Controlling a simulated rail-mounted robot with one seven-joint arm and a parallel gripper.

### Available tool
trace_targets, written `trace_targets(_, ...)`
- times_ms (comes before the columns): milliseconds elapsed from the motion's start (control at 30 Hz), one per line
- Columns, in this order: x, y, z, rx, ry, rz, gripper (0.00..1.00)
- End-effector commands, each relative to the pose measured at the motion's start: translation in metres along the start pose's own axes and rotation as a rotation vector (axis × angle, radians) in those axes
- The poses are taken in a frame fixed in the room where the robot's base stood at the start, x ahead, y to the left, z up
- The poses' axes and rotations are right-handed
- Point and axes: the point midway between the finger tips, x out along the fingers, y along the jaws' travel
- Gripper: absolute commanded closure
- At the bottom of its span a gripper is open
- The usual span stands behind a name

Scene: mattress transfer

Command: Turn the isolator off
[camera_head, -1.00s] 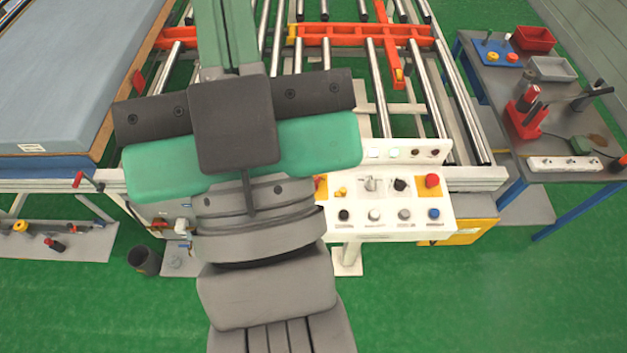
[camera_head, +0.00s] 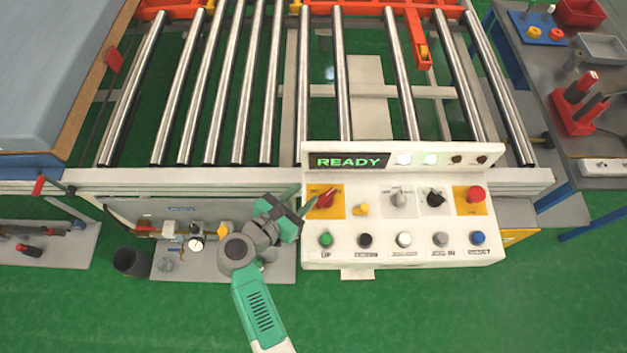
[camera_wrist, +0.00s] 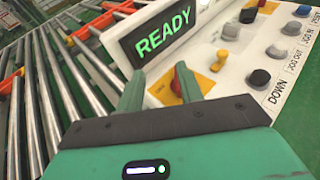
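The isolator is a red rotary knob (camera_head: 325,198) on a yellow plate at the left end of the white control panel (camera_head: 372,262). My gripper (camera_head: 307,203) is just left of the knob. In the wrist view my gripper (camera_wrist: 160,82) has its two green fingers spread apart. The red knob (camera_wrist: 176,82) shows between them, close to the right finger, which partly hides it. I cannot tell whether that finger touches it. The panel's display (camera_head: 347,161) reads READY in green, and the lamp (camera_head: 430,159) on its right is lit.
A yellow knob (camera_head: 361,209), a grey selector (camera_head: 398,199), a black selector (camera_head: 435,199) and a red mushroom button (camera_head: 476,195) share the panel. Several push buttons line its front. The roller conveyor (camera_head: 345,100) lies behind. Green floor is clear in front.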

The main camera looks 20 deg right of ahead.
Motion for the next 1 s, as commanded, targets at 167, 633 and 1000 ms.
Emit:
trace_targets(167,0.001,-0.023,-0.047,0.034,0.098,-0.091,0.64)
trace_targets(633,0.062,-0.029,-0.053,0.036,0.099,-0.094,0.64)
trace_targets(1000,0.078,-0.030,-0.053,0.035,0.097,-0.091,0.64)
